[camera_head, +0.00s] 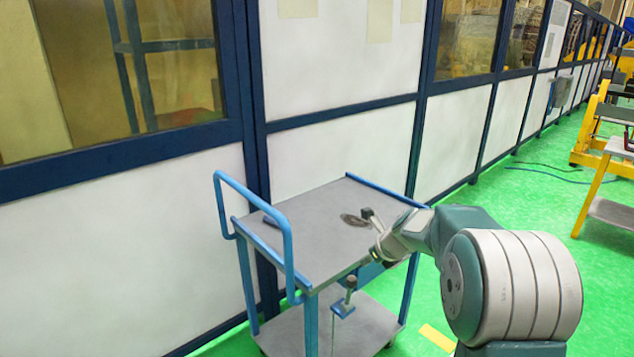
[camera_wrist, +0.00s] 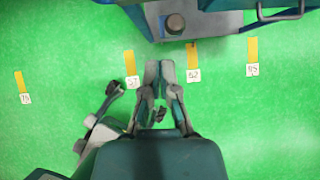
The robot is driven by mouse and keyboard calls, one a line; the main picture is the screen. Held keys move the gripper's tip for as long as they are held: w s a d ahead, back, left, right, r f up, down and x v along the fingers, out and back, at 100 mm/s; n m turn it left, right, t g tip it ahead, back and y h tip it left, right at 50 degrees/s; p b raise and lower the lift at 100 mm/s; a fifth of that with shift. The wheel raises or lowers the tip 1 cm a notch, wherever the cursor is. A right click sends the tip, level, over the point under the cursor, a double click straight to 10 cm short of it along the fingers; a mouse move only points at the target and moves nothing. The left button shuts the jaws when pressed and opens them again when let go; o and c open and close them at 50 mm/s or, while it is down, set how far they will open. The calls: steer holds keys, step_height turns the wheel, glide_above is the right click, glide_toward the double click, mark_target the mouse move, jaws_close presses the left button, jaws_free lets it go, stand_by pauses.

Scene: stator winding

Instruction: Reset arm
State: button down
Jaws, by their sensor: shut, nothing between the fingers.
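My arm (camera_head: 430,232) reaches in from the right in the head view, its far end beside the right side of the cart's top. My gripper (camera_wrist: 159,66) shows in the wrist view with its two fingers together at the tips. It is shut, holds nothing and hangs above green floor.
A grey cart (camera_head: 330,208) with blue rails stands against the white wall panels (camera_head: 345,150). A small dark item (camera_head: 355,220) lies on its top. Numbered labels and yellow strips (camera_wrist: 193,55) mark the floor. A yellow frame (camera_head: 590,140) stands at the far right.

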steer(key=s+a+r+n+h, duration=0.1)
steer(key=s+a+r+n, duration=0.1)
steer(key=s+r+n, duration=0.55)
steer(key=s+a+r+n, duration=0.2)
steer(key=s+r+n, duration=0.2)
steer(key=s+n, duration=0.6)
steer(key=s+d+f+n+h, duration=0.1)
steer(key=s+n+h, duration=0.1)
steer(key=s+n, duration=1)
steer(key=s, duration=0.8)
steer(key=shift+g+h, duration=0.3)
steer(key=shift+h, duration=0.1)
